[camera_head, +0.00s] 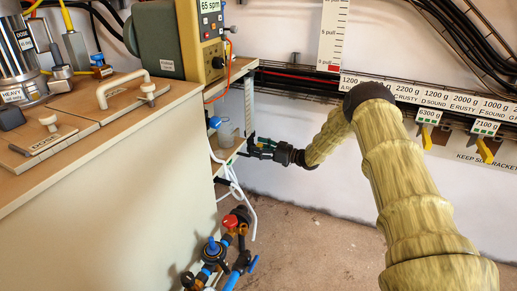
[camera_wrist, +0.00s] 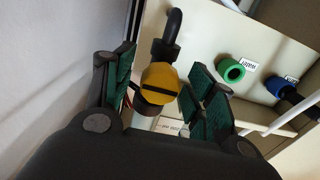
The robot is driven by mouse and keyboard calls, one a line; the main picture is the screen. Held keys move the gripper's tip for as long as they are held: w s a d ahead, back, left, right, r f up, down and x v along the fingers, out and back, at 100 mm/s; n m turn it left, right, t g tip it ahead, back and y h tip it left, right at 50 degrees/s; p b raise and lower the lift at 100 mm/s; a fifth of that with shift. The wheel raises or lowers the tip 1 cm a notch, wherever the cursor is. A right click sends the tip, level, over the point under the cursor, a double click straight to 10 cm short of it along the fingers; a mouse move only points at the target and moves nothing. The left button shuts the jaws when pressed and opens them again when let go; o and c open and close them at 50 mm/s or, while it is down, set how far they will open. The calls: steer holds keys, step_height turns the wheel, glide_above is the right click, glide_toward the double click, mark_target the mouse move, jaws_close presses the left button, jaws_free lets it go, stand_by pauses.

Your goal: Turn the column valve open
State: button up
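A yellow round knob (camera_wrist: 160,76) with a dark bar across its face shows in the wrist view, below a black curved pipe (camera_wrist: 172,28). It may be the column valve, but I can read no label on it. My gripper (camera_wrist: 160,92) is open, with a green-padded finger on each side of the knob and gaps between. I cannot tell how deep the knob lies between the fingers. In the head view my gripper (camera_head: 264,148) is beside the bench's shelf end, and the yellow knob cannot be made out there.
A green ring (camera_wrist: 230,70) and a blue fitting (camera_wrist: 280,87) are on the panel to the right. In the head view, a clear beaker (camera_head: 225,135) stands on the shelf. Pipes with a red knob (camera_head: 230,221) and a blue knob (camera_head: 212,248) are below. The floor (camera_head: 310,225) is clear.

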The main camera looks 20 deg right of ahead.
steer(key=shift+d, duration=0.1)
steer(key=c, duration=1)
steer(key=shift+r+n, duration=0.1)
steer(key=shift+n, duration=0.2)
steer(key=n+p, duration=0.2)
steer(key=n, duration=0.1)
steer(key=shift+n, duration=0.4)
steer(key=n+p, duration=0.1)
steer(key=n, duration=0.3)
steer(key=shift+n, duration=0.3)
steer(key=n+p, duration=0.1)
steer(key=n, duration=0.3)
steer(key=shift+p, duration=0.35)
steer(key=n, duration=0.4)
steer(key=shift+n+p, duration=0.3)
steer(key=shift+p, duration=0.1)
steer(key=shift+n, duration=0.3)
